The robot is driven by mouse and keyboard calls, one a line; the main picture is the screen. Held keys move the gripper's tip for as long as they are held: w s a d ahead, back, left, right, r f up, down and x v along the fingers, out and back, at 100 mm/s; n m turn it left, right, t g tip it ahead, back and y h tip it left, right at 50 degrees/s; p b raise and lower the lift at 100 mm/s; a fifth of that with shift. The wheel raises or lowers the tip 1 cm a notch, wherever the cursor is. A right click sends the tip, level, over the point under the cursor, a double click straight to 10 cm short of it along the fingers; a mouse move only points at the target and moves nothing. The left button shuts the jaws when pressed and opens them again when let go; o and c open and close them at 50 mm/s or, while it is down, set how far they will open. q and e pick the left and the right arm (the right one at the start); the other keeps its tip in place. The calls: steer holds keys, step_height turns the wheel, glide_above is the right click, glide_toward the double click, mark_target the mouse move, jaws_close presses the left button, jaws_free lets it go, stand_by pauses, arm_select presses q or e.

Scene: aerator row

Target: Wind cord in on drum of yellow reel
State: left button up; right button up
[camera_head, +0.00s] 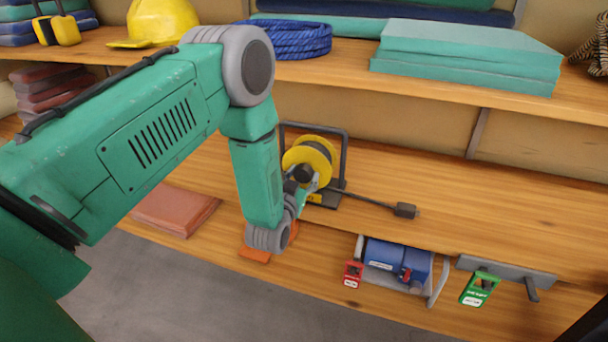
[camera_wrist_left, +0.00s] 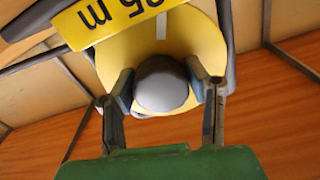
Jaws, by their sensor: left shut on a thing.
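The yellow reel (camera_head: 322,150) stands in a dark frame on the wooden lower shelf. A dark cord (camera_head: 365,198) runs right from it to a black plug (camera_head: 405,210) on the shelf. My left gripper (camera_head: 301,188) is at the reel's front, partly hidden by my wrist. In the left wrist view its two fingers (camera_wrist_left: 163,92) close on both sides of a round grey knob (camera_wrist_left: 163,82) in front of the yellow reel side (camera_wrist_left: 185,42). The cord on the drum is mostly hidden. My right gripper is out of view.
A blue machine (camera_head: 398,262) with a red tag (camera_head: 353,274) and a green tag (camera_head: 480,288) on a grey bracket sit at the front right. Brown sheets (camera_head: 175,208) lie left. Above, the upper shelf holds blue rope (camera_head: 292,40) and teal boards (camera_head: 468,55).

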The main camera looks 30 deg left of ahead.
arm_select(q)
steer(key=shift+w+r+m, duration=0.1)
steer(key=shift+r+m, duration=0.05)
steer(key=shift+m, duration=0.45)
steer(key=o, duration=1.2)
steer(key=shift+c, duration=0.2)
steer(key=shift+s+d+f, duration=0.15)
steer(key=shift+s+f, duration=0.05)
steer(key=shift+s, duration=0.3)
steer(key=v, duration=1.1)
